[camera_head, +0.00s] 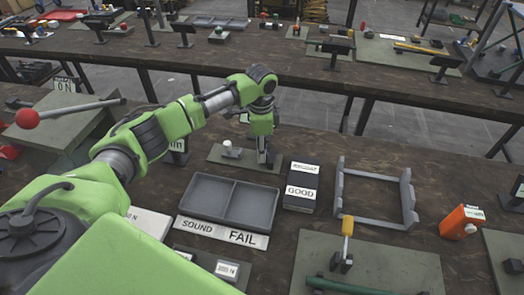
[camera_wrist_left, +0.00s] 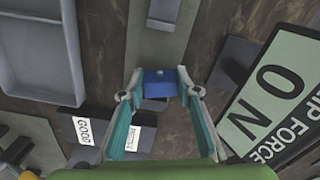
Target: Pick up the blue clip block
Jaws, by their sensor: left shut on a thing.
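The blue clip block (camera_wrist_left: 159,84) is a small blue block between my left gripper's fingertips in the left wrist view. My left gripper (camera_wrist_left: 160,78) is shut on it, with one finger on each side. In the head view my left gripper (camera_head: 264,158) points down over the back edge area of a grey-green plate (camera_head: 222,157). The block is hidden by the gripper there. I cannot tell whether the block still touches the surface below. My right gripper is not in view.
A grey two-compartment tray (camera_head: 232,181) with SOUND and FAIL labels stands in front of the gripper. A dark box labelled GOOD (camera_head: 301,200) stands right of it. Further right are a grey frame (camera_head: 408,198) and an orange bottle (camera_head: 457,222). A second table (camera_head: 290,62) stands behind.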

